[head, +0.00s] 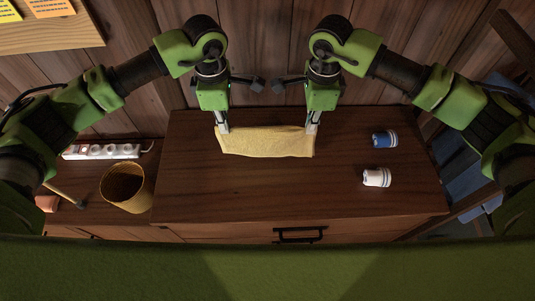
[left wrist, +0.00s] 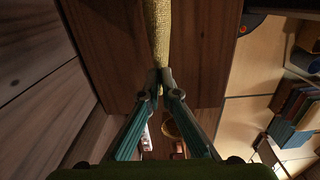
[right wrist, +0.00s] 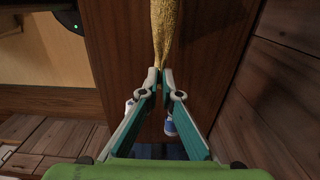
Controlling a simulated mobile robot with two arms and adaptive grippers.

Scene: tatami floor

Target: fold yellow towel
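The yellow towel (head: 266,142) is stretched as a narrow strip between my two grippers over the back part of the dark wooden cabinet top. My left gripper (head: 222,129) is shut on the towel's left end; in the left wrist view the towel (left wrist: 158,35) narrows into the closed fingertips (left wrist: 159,78). My right gripper (head: 312,128) is shut on its right end; in the right wrist view the towel (right wrist: 163,30) bunches at the closed fingertips (right wrist: 160,74). I cannot tell whether its lower edge touches the top.
A wicker basket (head: 126,188) and a power strip (head: 100,152) are at the left. The front of the top is clear. A wooden wall stands behind.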

